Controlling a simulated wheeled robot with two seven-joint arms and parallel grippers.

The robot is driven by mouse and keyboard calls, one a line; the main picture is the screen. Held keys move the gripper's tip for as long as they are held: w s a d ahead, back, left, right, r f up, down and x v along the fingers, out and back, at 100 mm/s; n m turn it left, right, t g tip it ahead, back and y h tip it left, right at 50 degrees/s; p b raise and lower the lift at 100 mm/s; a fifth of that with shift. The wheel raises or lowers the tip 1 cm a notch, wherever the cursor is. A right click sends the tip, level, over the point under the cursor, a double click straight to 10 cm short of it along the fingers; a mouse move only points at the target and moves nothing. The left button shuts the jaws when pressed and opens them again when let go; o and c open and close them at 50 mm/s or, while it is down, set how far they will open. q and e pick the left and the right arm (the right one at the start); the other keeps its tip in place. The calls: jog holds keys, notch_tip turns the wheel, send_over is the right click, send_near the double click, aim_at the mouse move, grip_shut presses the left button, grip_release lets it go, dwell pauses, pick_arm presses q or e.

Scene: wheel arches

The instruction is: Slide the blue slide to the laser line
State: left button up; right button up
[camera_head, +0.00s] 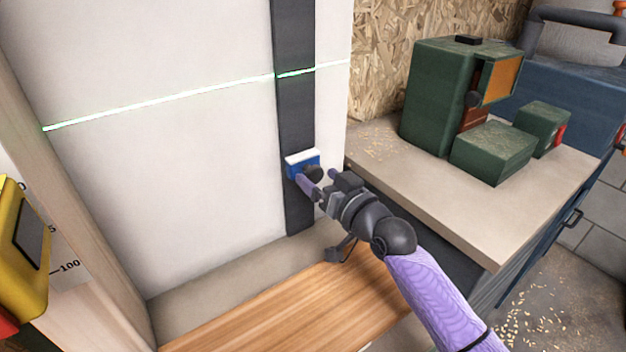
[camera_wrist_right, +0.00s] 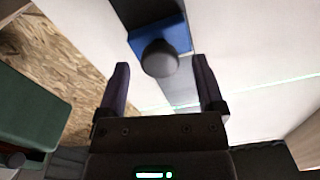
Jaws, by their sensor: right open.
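The blue slide (camera_head: 296,165) sits low on a dark vertical rail (camera_head: 294,110) on the white wall panel. It has a white top edge and a dark round knob (camera_head: 313,173). The bright green laser line (camera_head: 160,101) crosses the panel and the rail well above the slide. My right gripper (camera_head: 309,184) is at the slide. In the right wrist view the open fingers (camera_wrist_right: 162,85) stand on either side of the dark knob (camera_wrist_right: 160,58), apart from it, with the blue slide (camera_wrist_right: 176,36) behind. My left gripper does not show.
A workbench (camera_head: 465,205) with green machines (camera_head: 435,95) stands right of the panel, close to my right arm. A wooden board (camera_head: 290,305) lies below. A yellow device (camera_head: 25,245) is at the left edge. The panel left of the rail is bare.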

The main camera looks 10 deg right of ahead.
jog(key=shift+b+x, duration=0.3)
jog(key=shift+x, duration=0.8)
grip_shut()
